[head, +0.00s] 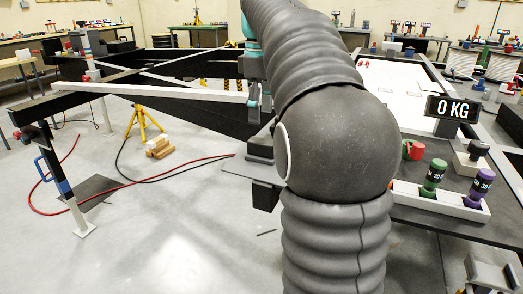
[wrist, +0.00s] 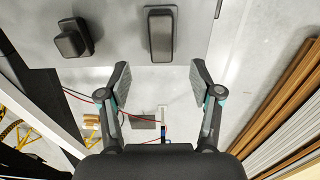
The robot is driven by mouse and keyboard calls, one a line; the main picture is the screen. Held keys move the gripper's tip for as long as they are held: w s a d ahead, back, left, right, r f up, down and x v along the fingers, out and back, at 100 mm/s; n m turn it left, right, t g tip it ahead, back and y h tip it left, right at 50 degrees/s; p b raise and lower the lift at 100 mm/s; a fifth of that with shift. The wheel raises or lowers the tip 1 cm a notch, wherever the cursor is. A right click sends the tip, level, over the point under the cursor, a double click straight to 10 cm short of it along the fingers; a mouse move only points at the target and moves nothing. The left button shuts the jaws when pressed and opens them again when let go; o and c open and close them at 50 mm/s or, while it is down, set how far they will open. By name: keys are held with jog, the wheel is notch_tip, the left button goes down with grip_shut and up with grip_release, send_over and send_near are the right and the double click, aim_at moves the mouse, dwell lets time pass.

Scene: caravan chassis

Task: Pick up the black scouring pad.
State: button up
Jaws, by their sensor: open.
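A dark, flat, rounded rectangular pad (wrist: 161,36) lies on a grey surface (wrist: 118,30) at the top middle of the wrist view. It looks like the black scouring pad, though its texture is too small to tell. My gripper (wrist: 160,78) is open and empty, its two fingers spread to either side of the pad's line. The pad lies beyond the fingertips, not between them.
A black block (wrist: 73,38) lies left of the pad on the same surface. Brown planks (wrist: 285,95) run along the right. In the head view, green (head: 433,176) and purple (head: 479,184) weights stand in a white rack. A yellow stand (head: 145,122) is on the floor.

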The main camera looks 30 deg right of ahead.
aim_at(262, 141)
notch_tip(262, 141, down, 4)
jog(key=shift+b, duration=0.3)
jog(key=shift+s+f+b, duration=0.15)
jog(key=shift+f+b, duration=0.1)
jog(key=shift+f, duration=1.1)
jog(key=shift+s+f+b, duration=0.1)
jog(key=shift+f+b, duration=0.1)
jog(key=shift+f, duration=1.1)
grip_shut()
